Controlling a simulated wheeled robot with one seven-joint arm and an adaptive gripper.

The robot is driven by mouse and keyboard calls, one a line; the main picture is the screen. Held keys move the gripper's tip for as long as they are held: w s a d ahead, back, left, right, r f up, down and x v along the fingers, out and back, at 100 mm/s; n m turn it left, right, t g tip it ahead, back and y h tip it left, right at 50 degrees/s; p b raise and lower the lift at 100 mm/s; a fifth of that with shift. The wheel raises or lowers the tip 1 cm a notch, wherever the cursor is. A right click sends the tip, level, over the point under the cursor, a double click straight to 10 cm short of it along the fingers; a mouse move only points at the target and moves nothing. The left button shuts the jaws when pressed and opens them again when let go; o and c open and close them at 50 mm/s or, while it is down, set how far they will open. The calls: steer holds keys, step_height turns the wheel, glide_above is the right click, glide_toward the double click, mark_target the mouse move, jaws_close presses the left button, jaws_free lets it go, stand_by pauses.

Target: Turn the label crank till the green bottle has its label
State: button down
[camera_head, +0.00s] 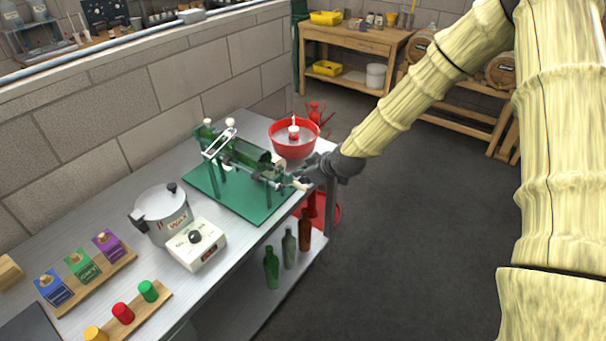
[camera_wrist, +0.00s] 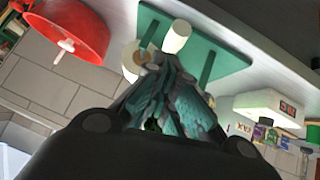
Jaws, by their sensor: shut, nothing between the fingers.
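A green label machine stands on its green base plate (camera_head: 222,190) on the steel bench. The dark green bottle (camera_head: 248,154) lies on its side in the machine. I cannot make out a label on it. The crank's pale handle (camera_head: 300,185) is at the machine's right end, close to my gripper (camera_head: 308,181). In the wrist view a pale cylindrical grip (camera_wrist: 176,36) shows just beyond the fingertips of my gripper (camera_wrist: 172,75). The fingers are together and hold nothing. I cannot tell whether they touch the crank.
A red bowl (camera_head: 282,143) stands behind my gripper. A lidded pot (camera_head: 162,212), a white box with a black knob (camera_head: 196,243), coloured cartons (camera_head: 82,265) and coloured stoppers (camera_head: 123,313) stand nearer. Several bottles (camera_head: 271,268) stand on the lower shelf. Floor at right is clear.

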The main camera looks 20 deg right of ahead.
steer(key=shift+f, duration=0.1)
stand_by(0.3)
steer(key=shift+w+d+f+m+g+y+b, duration=0.15)
steer(key=shift+f+m+g+y+b, duration=0.2)
steer(key=shift+f+b, duration=0.75)
steer(key=shift+r, duration=0.35)
step_height(320, 180, up, 5)
steer(key=shift+f+p, duration=0.2)
steer(key=shift+p, duration=0.75)
steer(key=shift+s+d+b, duration=0.25)
steer(key=shift+s+b, duration=0.1)
steer(key=shift+b, duration=0.1)
steer(key=b+v, duration=0.2)
steer(key=v, duration=0.7)
steer(key=shift+d+b, duration=0.2)
steer(key=shift+b, duration=0.2)
steer(key=shift+w, duration=0.1)
steer(key=c, duration=2.2)
jaws_free()
